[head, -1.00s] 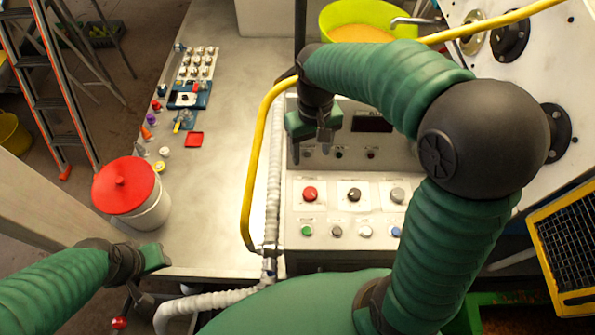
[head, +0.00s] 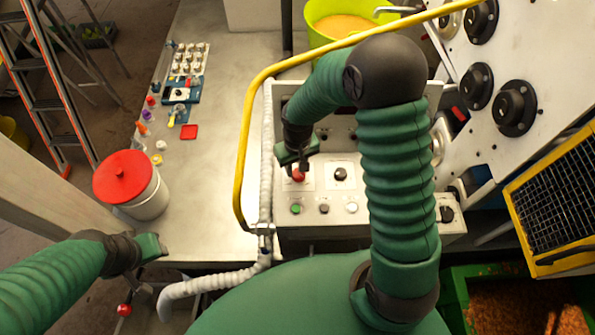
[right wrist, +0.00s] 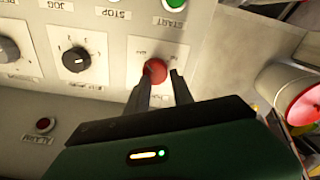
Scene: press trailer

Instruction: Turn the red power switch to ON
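The red power switch (head: 298,175) is a round red knob on a pale plate at the left of the control panel. It also shows in the right wrist view (right wrist: 155,71). My right gripper (head: 297,168) is at the knob, pointing down at the panel. In the right wrist view, its two fingers (right wrist: 161,82) are apart, one on each side of the knob, with a small gap at the right finger. I cannot tell whether the left finger touches it. The label around the knob is partly hidden by the fingers. My left gripper (head: 153,248) is away at lower left, empty.
A black selector knob (right wrist: 75,60) sits beside the switch, with a green START button (right wrist: 175,4) nearby. A yellow rail (head: 243,150) and white hose (head: 266,160) run along the panel's left side. A red-lidded pot (head: 145,200) stands on the grey bench.

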